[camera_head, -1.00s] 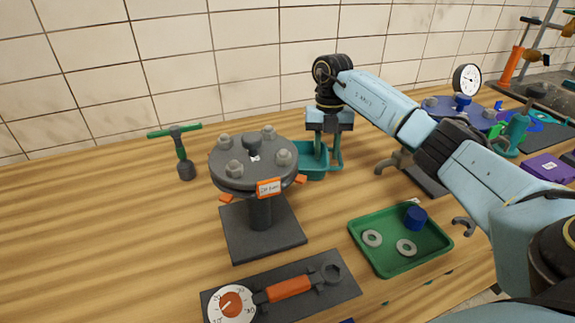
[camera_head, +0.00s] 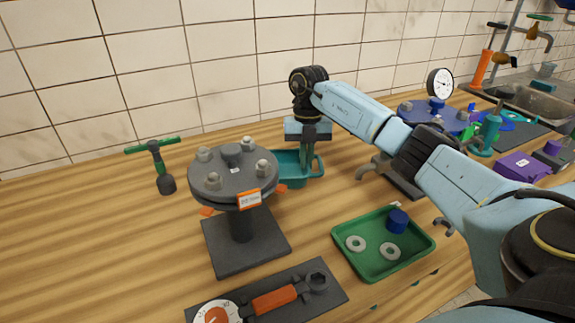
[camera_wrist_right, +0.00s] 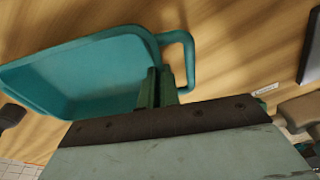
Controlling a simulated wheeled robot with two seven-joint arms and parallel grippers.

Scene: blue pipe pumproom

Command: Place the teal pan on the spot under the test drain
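The teal pan (camera_head: 286,166) is on the wooden bench behind the flanged stand, partly hidden by it. The pan (camera_wrist_right: 85,70) fills the left of the right wrist view, its loop handle (camera_wrist_right: 188,55) to the right. My right gripper (camera_head: 307,158) points down at the pan's handle side. Its fingers (camera_wrist_right: 158,88) are close together and look shut on the pan's rim beside the handle. I cannot tell whether the pan is lifted. I cannot pick out the test drain or its spot for certain. My left gripper is out of view.
The dark flanged stand (camera_head: 238,220) is left of and in front of the pan. A green T-handled tool (camera_head: 157,166) lies left. A green tray (camera_head: 356,262) and torque wrench (camera_head: 275,299) are in front. A blue flange (camera_head: 424,112) and sink (camera_head: 541,104) are right.

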